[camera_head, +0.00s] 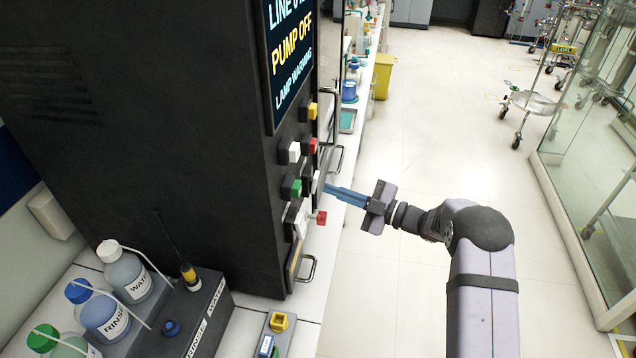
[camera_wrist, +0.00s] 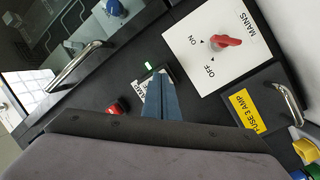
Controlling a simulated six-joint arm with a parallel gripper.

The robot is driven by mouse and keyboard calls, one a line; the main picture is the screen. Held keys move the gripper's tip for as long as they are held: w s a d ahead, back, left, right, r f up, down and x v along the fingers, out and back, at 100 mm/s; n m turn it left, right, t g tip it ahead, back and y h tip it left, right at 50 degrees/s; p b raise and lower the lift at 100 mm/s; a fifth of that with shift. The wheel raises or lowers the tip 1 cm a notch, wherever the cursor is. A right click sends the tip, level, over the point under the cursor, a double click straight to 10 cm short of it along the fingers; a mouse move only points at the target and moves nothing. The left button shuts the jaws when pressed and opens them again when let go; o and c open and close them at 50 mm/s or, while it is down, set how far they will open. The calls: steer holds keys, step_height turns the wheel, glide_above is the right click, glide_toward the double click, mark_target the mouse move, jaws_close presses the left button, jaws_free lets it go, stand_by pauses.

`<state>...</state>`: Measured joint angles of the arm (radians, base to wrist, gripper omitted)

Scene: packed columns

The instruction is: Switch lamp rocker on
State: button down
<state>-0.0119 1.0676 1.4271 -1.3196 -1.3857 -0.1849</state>
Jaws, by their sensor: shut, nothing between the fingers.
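My gripper (camera_head: 328,187) is shut and empty, with its blue fingers pointing left at the front of the black cabinet (camera_head: 190,130). In the wrist view the closed fingertips (camera_wrist: 157,80) overlap a small dark fitting with a white label (camera_wrist: 139,87). The fingers hide part of the label, so I cannot read it fully. I cannot tell whether this is the lamp rocker, its position, or whether the fingertips touch it. A small green light (camera_wrist: 147,66) shows beside it. The cabinet's screen (camera_head: 292,50) reads "PUMP OFF" and a lamp warming line.
A white MAINS plate with a red knob (camera_wrist: 227,41) and a yellow fuse label (camera_wrist: 246,108) are nearby. Coloured buttons (camera_head: 296,187) line the cabinet edge. Bottles (camera_head: 103,312) stand lower left.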

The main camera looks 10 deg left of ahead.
steer(key=shift+d+b, duration=0.5)
steer(key=shift+d, duration=2.45)
